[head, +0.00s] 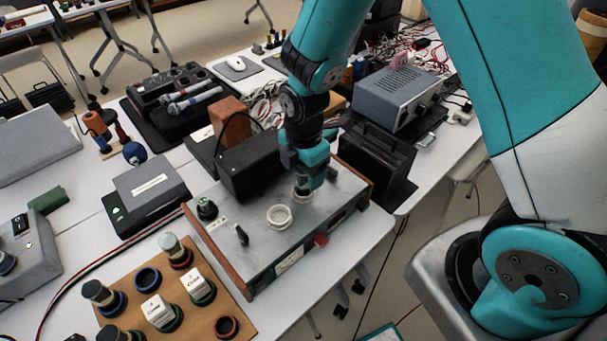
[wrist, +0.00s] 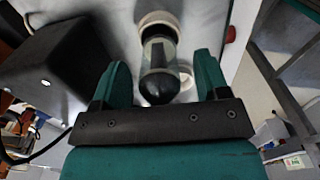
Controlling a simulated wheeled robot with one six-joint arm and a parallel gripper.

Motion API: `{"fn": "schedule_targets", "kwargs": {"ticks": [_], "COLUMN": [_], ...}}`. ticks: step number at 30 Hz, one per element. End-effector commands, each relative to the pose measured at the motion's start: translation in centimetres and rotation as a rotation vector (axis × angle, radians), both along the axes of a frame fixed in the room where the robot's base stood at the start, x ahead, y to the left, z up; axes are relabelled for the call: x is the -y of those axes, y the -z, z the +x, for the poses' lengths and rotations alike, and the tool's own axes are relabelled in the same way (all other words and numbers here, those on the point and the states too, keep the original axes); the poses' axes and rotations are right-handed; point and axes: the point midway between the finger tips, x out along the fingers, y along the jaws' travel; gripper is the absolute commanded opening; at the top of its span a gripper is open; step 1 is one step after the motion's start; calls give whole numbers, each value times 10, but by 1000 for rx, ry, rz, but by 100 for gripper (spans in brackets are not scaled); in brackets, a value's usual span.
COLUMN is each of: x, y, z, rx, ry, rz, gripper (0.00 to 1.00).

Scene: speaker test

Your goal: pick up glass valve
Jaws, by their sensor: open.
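The glass valve (wrist: 160,55) is a clear cylinder with a dark rounded end, seated in a pale round socket (wrist: 158,20) in the wrist view. My gripper (wrist: 158,75) is open, with one green finger on each side of the valve and a visible gap on both sides. In the head view my gripper (head: 305,176) is low over the right part of the grey tester (head: 265,245), and it hides most of the valve there.
A second pale socket (head: 279,217) and a black lever (head: 241,235) are on the tester's top. A black box (head: 250,167) stands close left of my gripper. A brown board (head: 208,292) in front holds several valves and small cartons. A grey instrument (head: 395,97) stands behind right.

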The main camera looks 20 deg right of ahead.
Motion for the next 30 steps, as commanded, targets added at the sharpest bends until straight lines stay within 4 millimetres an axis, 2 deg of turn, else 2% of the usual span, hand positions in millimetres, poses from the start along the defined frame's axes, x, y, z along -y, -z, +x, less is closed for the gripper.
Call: {"fn": "schedule_targets", "kwargs": {"ticks": [3,10,11,17,18,26,30], "x": [0,-1,-1,-1,-1,-1,-1], "y": [11,12,12,12,12,11,4], "z": [0,0,0,0,0,0,1], "rx": [-1,2,2,2,2,2,4], "ry": [-1,-1,-1,-1,-1,-1,-1], "rz": [0,1,1,1,1,1,1], "gripper": [68,68,64,18,14,14,14]}}
